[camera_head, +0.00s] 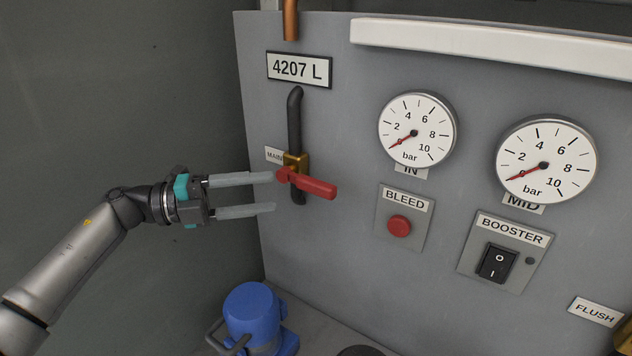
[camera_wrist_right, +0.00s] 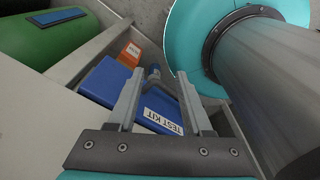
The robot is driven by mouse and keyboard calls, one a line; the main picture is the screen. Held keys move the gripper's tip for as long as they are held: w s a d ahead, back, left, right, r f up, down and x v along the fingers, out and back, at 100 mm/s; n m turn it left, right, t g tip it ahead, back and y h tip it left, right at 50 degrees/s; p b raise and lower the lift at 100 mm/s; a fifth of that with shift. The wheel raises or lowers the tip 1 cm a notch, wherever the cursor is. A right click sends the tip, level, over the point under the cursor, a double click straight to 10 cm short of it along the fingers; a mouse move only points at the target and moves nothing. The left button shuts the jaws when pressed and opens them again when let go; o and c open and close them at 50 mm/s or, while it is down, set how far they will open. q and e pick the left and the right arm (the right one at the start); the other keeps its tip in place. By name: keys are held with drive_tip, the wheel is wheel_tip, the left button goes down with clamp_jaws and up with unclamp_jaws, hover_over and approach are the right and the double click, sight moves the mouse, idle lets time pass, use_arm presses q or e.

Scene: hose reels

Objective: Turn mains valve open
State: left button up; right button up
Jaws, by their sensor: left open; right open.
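The mains valve (camera_head: 296,162) is a brass body on a dark vertical pipe, beside a partly hidden MAINS label (camera_head: 274,155). Its red lever handle (camera_head: 318,187) points to the right and slightly down, across the pipe. My left gripper (camera_head: 274,192) is open and empty, just left of the valve. Its upper fingertip is close to the lever's hub; I cannot tell whether they touch. My right gripper (camera_wrist_right: 161,88) is open in the right wrist view, above a blue box marked TEST KIT (camera_wrist_right: 135,95).
The grey panel carries the IN gauge (camera_head: 416,130) and MID gauge (camera_head: 546,161), both near 0, a red BLEED button (camera_head: 399,226) and a BOOSTER switch (camera_head: 497,263). A blue pump-like unit (camera_head: 254,314) stands below. A teal flange (camera_wrist_right: 196,50) is beside my right gripper.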

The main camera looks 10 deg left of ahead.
sight(307, 188)
use_arm(q)
drive_tip(key=p+x, duration=0.1)
drive_tip(key=x, duration=0.8)
drive_tip(key=shift+w+d, duration=0.15)
drive_tip(key=shift+d, duration=0.2)
drive_tip(key=shift+c, duration=0.2)
clamp_jaws()
idle(0.6)
